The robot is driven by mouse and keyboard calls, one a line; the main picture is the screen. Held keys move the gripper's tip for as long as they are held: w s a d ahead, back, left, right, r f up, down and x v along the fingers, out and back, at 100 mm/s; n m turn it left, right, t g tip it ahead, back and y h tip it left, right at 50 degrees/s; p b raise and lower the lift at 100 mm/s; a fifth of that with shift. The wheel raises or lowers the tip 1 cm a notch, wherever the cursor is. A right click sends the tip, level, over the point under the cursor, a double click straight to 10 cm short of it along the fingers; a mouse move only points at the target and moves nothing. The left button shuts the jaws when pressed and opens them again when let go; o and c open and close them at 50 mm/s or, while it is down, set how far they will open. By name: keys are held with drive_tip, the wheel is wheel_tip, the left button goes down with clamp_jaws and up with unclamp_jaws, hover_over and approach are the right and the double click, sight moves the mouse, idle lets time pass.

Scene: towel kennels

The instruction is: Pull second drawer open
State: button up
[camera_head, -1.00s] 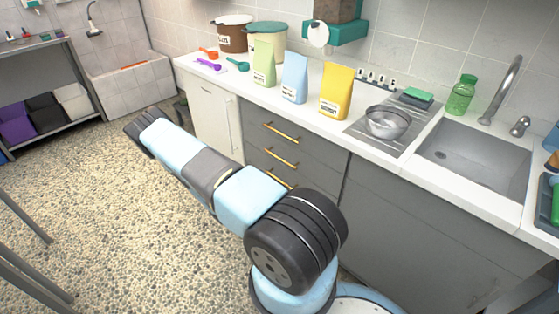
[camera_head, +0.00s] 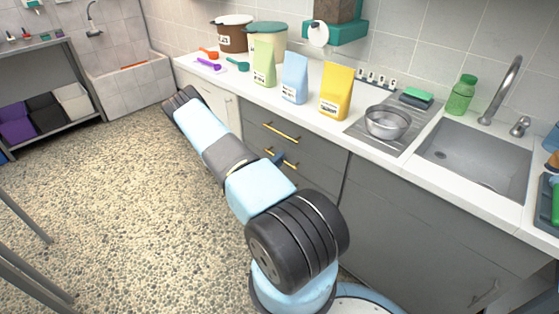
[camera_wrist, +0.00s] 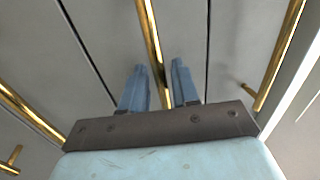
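The second drawer's gold bar handle (camera_head: 287,160) shows on the grey cabinet front, partly hidden by my gripper. In the wrist view this handle (camera_wrist: 151,35) runs down between my two blue fingers. My gripper (camera_wrist: 160,85) is open, with one finger on each side of the bar and small gaps visible. In the head view a blue fingertip of my gripper (camera_head: 278,156) shows beside the handle; the rest is behind my arm. The second drawer front (camera_wrist: 183,40) looks flush with its neighbours.
The top drawer's handle (camera_head: 281,132) is just above, and it also shows at right in the wrist view (camera_wrist: 281,55). A lower handle (camera_wrist: 32,115) is at left there. Bags, a bowl (camera_head: 387,122) and a sink (camera_head: 475,160) are on the counter.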

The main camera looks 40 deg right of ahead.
clamp_jaws()
idle(0.3)
idle(0.3)
